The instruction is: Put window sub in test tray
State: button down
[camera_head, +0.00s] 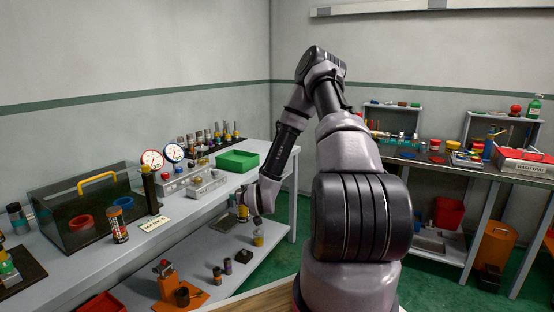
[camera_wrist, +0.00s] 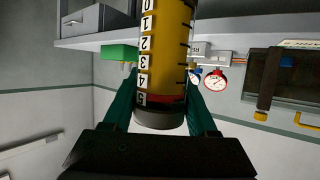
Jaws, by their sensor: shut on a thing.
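My gripper (camera_wrist: 162,95) is shut on a cylinder (camera_wrist: 165,58) with a yellow-amber body, a white numbered scale strip, a red band and a grey end cap; I take it to be the window sub. The teal fingers are on either side of it in the wrist view. In the head view my gripper (camera_head: 244,208) is at the bench's front edge, and the held cylinder is mostly hidden there. A green tray (camera_head: 237,161) sits on the bench behind my gripper. It also shows in the wrist view (camera_wrist: 118,52). I cannot tell whether it is the test tray.
Two dial gauges (camera_head: 152,160) and metal blocks (camera_head: 207,184) stand on the bench left of my gripper. A dark clear-walled case (camera_head: 88,207) with a yellow handle is farther left. Several small cylinders stand on the lower shelf (camera_head: 215,262). A second bench (camera_head: 455,168) is at right.

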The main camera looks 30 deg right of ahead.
aim_at(238, 160)
jog(key=i+l+z, duration=0.35)
jog(key=i, duration=0.25)
jog(key=i+z, duration=0.4)
jog(key=i, duration=0.25)
